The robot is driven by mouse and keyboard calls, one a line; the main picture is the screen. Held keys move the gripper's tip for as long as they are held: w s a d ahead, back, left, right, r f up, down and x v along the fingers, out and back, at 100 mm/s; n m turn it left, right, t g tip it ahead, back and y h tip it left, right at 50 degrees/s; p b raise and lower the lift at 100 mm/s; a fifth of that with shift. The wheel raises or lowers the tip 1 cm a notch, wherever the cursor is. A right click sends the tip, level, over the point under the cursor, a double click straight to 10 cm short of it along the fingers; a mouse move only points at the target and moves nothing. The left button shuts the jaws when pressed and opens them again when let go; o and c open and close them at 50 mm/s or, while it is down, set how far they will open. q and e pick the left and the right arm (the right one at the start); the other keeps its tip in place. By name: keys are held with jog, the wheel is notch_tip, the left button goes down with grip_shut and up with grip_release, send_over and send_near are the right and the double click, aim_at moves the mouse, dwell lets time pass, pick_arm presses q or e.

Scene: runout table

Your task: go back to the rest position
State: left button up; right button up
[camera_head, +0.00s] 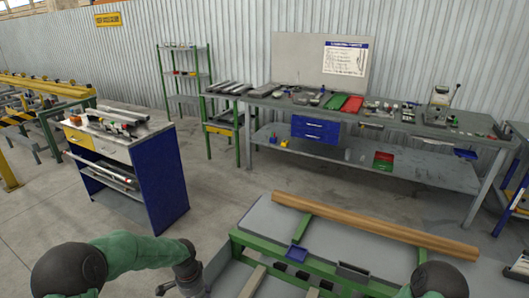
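My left arm, green with a dark joint, comes in at the bottom left. My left gripper (178,286) is at the bottom edge, just left of the green-framed runout table (350,235). Its fingers are dark and partly cut off, so I cannot tell whether it is open or shut. A dark joint of my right arm shows at the bottom right, over the table's near side; the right gripper is out of the picture. A long wooden beam (375,225) lies across the far side of the runout table, apart from both arms.
A blue cabinet (160,180) with tools on top stands at left. A long workbench (385,119) and a green shelf rack (186,75) stand along the back wall. Grey floor (235,185) is clear between them.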

pick_arm(q)
jog(key=s+d+f+n+h, duration=0.1)
jog(key=s+d+f+n, duration=0.1)
jog(key=s+d+f, duration=0.3)
jog(key=s+d+f+n+h, duration=0.1)
jog(key=s+d+f+n, duration=0.1)
jog(key=s+d+f, duration=0.3)
jog(key=s+d+f+n+h, duration=0.1)
jog(key=s+d+f+n, duration=0.2)
jog(key=s+d+f, duration=0.2)
jog(key=shift+s+d+f+h, duration=0.25)
jog(key=shift+s+f+h, duration=0.15)
jog(key=shift+s+f, duration=0.25)
jog(key=s+n, duration=0.1)
jog(key=s+f, duration=0.1)
jog(key=s, duration=0.1)
jog(key=s+d+n, duration=0.1)
jog(key=s, duration=0.1)
jog(key=shift+s+f+n, duration=0.15)
jog(key=shift+f+n, duration=0.05)
jog(key=shift+n, duration=0.1)
